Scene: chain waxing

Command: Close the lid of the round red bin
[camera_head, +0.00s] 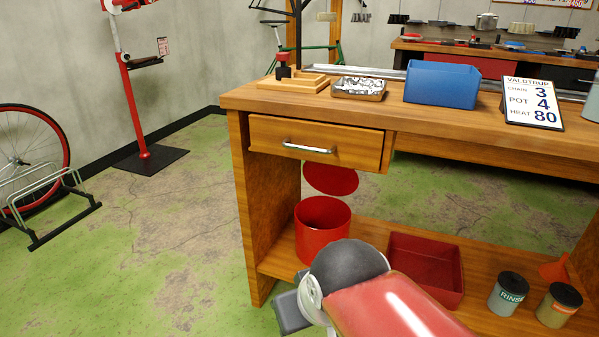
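The round red bin (322,232) stands on the low wooden shelf under the workbench, near its left leg. Its round red lid (330,179) is up, standing clear above the back of the rim, so the bin is open. The lid's top edge is close below the drawer. My arm reaches in from the bottom of the picture, in front of and below the bin. A grey part at its end (290,312) shows left of the arm, apart from the bin. My fingertips are hidden or cannot be made out.
The drawer (314,143) above the bin sticks out a little. A red open tray (427,267) sits right of the bin, with two jars (508,294) and an orange funnel (554,268) farther right. The floor left of the bench is clear up to the wheel rack (50,205).

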